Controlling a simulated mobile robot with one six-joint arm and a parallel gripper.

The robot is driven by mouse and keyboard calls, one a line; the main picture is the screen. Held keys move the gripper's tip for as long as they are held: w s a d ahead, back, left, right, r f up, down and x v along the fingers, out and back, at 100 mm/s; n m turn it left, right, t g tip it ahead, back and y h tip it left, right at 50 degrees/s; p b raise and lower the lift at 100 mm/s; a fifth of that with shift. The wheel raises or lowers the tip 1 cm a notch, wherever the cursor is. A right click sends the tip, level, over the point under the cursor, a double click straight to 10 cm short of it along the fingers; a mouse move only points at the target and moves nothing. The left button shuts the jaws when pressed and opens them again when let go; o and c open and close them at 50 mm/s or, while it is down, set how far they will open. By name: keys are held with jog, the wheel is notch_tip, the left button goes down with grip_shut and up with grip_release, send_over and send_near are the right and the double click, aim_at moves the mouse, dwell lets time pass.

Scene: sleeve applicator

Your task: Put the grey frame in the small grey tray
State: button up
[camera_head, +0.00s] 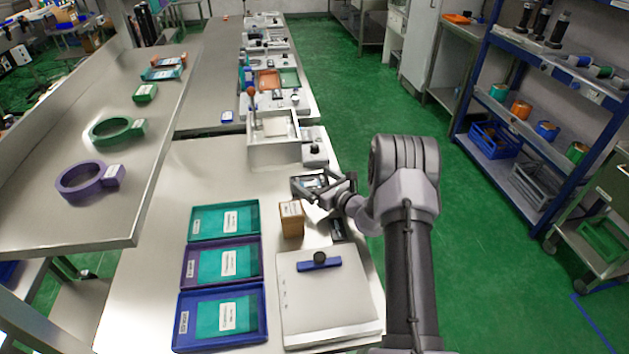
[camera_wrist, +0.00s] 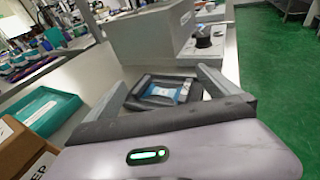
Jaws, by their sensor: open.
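A small dark grey rectangular piece with a raised rim (camera_wrist: 143,90) and a blue and white label in its middle lies on the table. It also shows in the head view (camera_head: 309,181), partly behind my gripper (camera_head: 315,192). In the wrist view my gripper (camera_wrist: 162,95) is open, with its fingers spread to the left and right of this piece. I cannot tell whether this is the grey frame, the small grey tray, or one lying inside the other. Contact between fingers and piece cannot be made out.
A brown box (camera_head: 291,221) stands just left of my gripper. Teal (camera_head: 193,226), purple (camera_head: 187,280) and blue (camera_head: 178,342) trays line the table's left. A large grey box (camera_head: 262,154) stands behind. A white slab (camera_head: 300,280) with a blue handle is in front.

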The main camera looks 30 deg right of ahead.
jog(key=p+v, duration=0.2)
jog(key=v, duration=1)
jog(key=shift+r, duration=0.1)
